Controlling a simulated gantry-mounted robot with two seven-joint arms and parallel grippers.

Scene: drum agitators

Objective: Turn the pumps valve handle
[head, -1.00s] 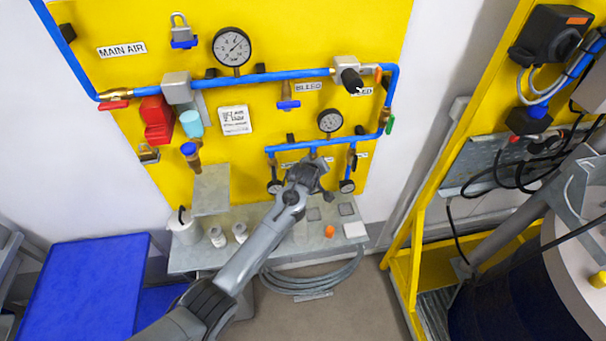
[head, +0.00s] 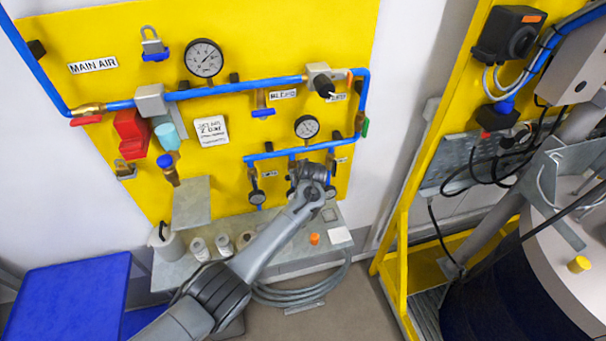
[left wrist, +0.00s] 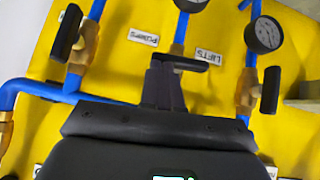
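In the left wrist view a black bar handle (left wrist: 194,63) on the middle valve lies crosswise to its blue pipe, between the PUMPS label (left wrist: 143,37) and the LIFTS label (left wrist: 201,60). The dark fingers of my left gripper (left wrist: 165,80) are close together at this handle, overlapping its left part. Whether they grip it or only touch it is unclear. In the head view my left gripper (head: 308,178) is in front of the lower pipe branch and hides the middle valve. My right gripper is in neither view.
Neighbouring black handles, left (left wrist: 67,32) and right (left wrist: 270,90), flank the fingers. A small gauge (left wrist: 264,34) is near the right valve. Below the panel stands a grey shelf (head: 270,256) with white containers and an orange cap. A yellow frame (head: 395,225) rises to the right.

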